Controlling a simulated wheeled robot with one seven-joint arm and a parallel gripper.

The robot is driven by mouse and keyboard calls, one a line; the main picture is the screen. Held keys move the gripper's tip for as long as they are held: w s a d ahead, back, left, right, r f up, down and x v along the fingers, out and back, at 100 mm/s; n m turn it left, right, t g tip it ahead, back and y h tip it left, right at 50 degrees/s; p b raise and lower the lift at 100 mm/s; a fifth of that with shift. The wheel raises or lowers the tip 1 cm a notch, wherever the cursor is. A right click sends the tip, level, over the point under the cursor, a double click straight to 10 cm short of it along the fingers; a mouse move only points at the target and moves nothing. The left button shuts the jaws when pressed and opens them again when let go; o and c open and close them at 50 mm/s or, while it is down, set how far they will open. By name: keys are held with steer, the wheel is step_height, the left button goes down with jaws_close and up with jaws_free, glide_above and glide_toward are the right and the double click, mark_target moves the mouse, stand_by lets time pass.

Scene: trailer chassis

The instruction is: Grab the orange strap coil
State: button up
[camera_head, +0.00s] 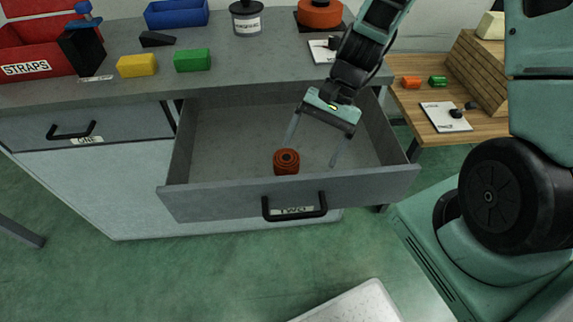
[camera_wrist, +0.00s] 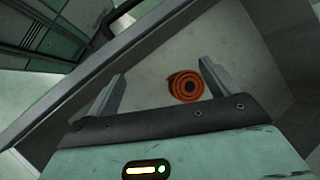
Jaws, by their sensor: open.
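The orange strap coil (camera_head: 287,162) lies in the open drawer marked TWO (camera_head: 293,200), near its front wall. In the wrist view the coil (camera_wrist: 186,86) shows its spiral top, ahead of my gripper and nearer the right finger. My gripper (camera_head: 312,153) is open and empty, with its fingers pointing down into the drawer. In the head view the coil shows between the two fingers. The wrist view shows both fingers (camera_wrist: 162,84) apart with nothing between them touching. I cannot tell the exact height of the fingertips above the drawer floor.
The drawer's side and front walls surround the coil. The grey worktop (camera_head: 228,70) above holds a yellow block (camera_head: 137,65), a green block (camera_head: 192,60), a red STRAPS bin (camera_head: 30,50) and a blue tray (camera_head: 177,13). A wooden table (camera_head: 470,133) stands at right. The drawer floor is otherwise clear.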

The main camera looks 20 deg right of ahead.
mark_target(290, 157)
steer(key=w+d+f+m+t+y, duration=0.1)
steer(key=w+f+m+y, duration=0.1)
steer(key=m, duration=0.1)
steer(key=w+d+f+m+t+y, duration=0.1)
steer(key=f+m+y, duration=0.1)
steer(key=f+m, duration=0.1)
steer(key=w+d+f+m+t+y, duration=0.1)
steer(key=w+f+m+t, duration=0.1)
steer(key=f+m, duration=0.1)
steer(key=shift+w+d+m+y, duration=0.3)
steer(key=shift+m+y, duration=0.1)
steer(key=shift+m, duration=0.5)
steer(key=shift+w+a+f, duration=0.1)
steer(key=shift+a, duration=0.1)
steer(key=x, duration=0.6)
steer(key=shift+a+r, duration=0.25)
steer(key=shift+r, duration=0.15)
steer(key=shift+a+f, duration=0.25)
steer(key=shift+a, duration=0.15)
steer(key=c, duration=1.2)
